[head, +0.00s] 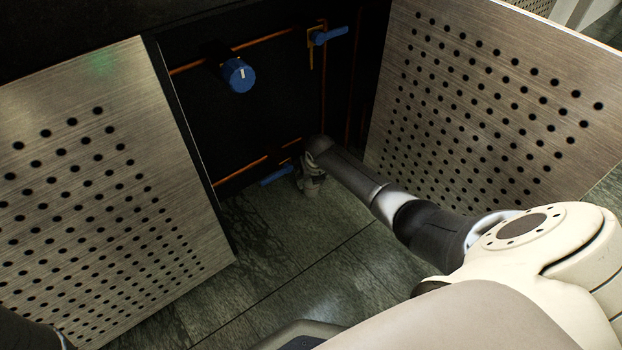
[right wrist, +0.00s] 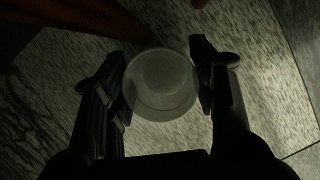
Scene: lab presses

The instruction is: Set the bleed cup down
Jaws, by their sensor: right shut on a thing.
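The bleed cup (right wrist: 162,84) is a round, translucent whitish cup seen from above in the right wrist view. It sits between the two dark fingers of my right gripper (right wrist: 165,90), which is shut on it. In the head view my right gripper (head: 311,184) is low inside the cabinet, close to the floor and beside the lower blue lever. The cup cannot be made out clearly there. I cannot tell whether its base touches the floor. My left gripper is not in view.
Perforated metal doors stand open at left (head: 75,190) and right (head: 480,90). Orange pipes (head: 265,160) run along the black panel with a blue knob (head: 239,75), an upper blue lever (head: 328,36) and a lower blue lever (head: 276,175). The tiled floor (head: 270,260) between the doors is clear.

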